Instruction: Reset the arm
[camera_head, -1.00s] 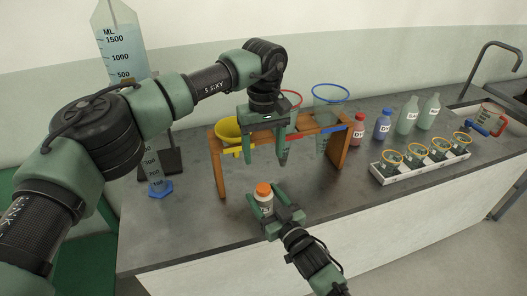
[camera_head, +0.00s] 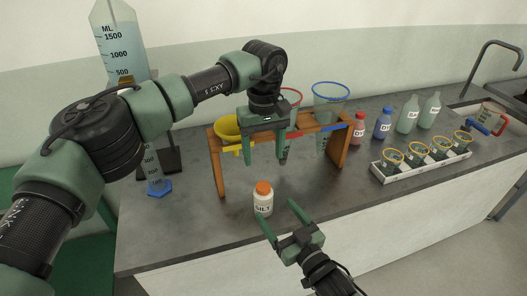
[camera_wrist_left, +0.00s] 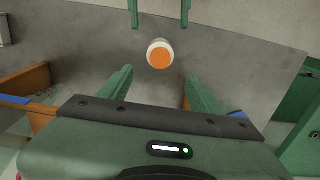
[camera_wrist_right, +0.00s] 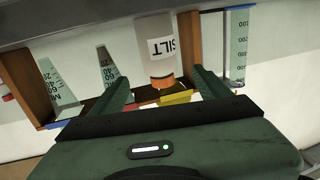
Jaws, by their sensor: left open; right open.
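My left gripper (camera_head: 265,147) is open and empty, pointing down in front of the wooden funnel rack (camera_head: 343,148). My right gripper (camera_head: 281,219) is open and empty near the front edge of the counter. A white bottle labelled SILT with an orange cap (camera_head: 263,198) stands upright on the counter, just beyond the right fingertips and apart from them. The bottle shows in the left wrist view (camera_wrist_left: 160,54) from above and in the right wrist view (camera_wrist_right: 158,50) ahead of the open fingers.
The rack holds a yellow funnel (camera_head: 228,128) and a blue-rimmed funnel (camera_head: 331,95); a red-rimmed one is partly hidden by my left arm. A tall cylinder (camera_head: 118,45) stands at left. Several bottles and a white tray (camera_head: 385,177) of beakers stand at right, near a sink.

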